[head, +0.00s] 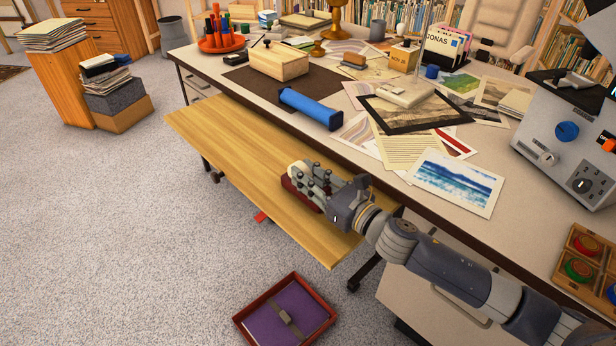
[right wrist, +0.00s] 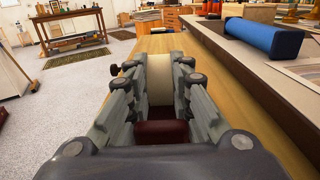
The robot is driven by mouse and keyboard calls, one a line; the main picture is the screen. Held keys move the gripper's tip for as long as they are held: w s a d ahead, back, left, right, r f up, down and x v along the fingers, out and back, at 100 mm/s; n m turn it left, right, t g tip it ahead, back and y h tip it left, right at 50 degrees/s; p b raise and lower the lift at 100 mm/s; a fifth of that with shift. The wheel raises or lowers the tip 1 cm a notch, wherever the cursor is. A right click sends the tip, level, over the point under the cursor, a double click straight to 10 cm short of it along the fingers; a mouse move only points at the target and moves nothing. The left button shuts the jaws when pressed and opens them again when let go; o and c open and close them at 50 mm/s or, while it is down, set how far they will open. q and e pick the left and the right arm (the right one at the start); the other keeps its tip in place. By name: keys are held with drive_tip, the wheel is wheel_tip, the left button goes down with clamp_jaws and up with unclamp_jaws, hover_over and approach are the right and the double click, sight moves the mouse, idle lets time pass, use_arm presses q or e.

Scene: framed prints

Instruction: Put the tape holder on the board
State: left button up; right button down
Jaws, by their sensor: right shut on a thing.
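The tape holder (head: 299,195) has a dark red base and a pale roll of tape. In the right wrist view the red base (right wrist: 162,131) and the cream roll (right wrist: 158,88) sit between the fingers. My right gripper (head: 312,182) is shut on it and partly hides it. The board (head: 235,150) is a long pale wooden leaf along the near side of the desk. The tape holder is over the board's right part; I cannot tell if its base touches the wood. My left gripper is not in view.
The desk (head: 350,150) behind the board holds a blue cylinder (head: 310,108), a wooden box (head: 279,62) and several prints. A red tray (head: 320,329) with a purple item lies on the floor below. The left and middle of the board are clear.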

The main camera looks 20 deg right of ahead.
drive_tip(key=c, duration=1.4)
unclamp_jaws()
drive_tip(key=shift+c, duration=0.2)
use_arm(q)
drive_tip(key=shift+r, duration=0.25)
use_arm(e)
drive_tip(key=shift+r, duration=0.1)
drive_tip(key=shift+s+d, duration=0.15)
drive_tip(key=shift+s, duration=0.2)
drive_tip(key=b+v, duration=0.1)
drive_tip(key=v, duration=0.7)
drive_tip(key=shift+s+d, duration=0.15)
drive_tip(key=shift+s, duration=0.2)
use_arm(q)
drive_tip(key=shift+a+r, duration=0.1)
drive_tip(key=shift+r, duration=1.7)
use_arm(e)
drive_tip(key=shift+v, duration=1.3)
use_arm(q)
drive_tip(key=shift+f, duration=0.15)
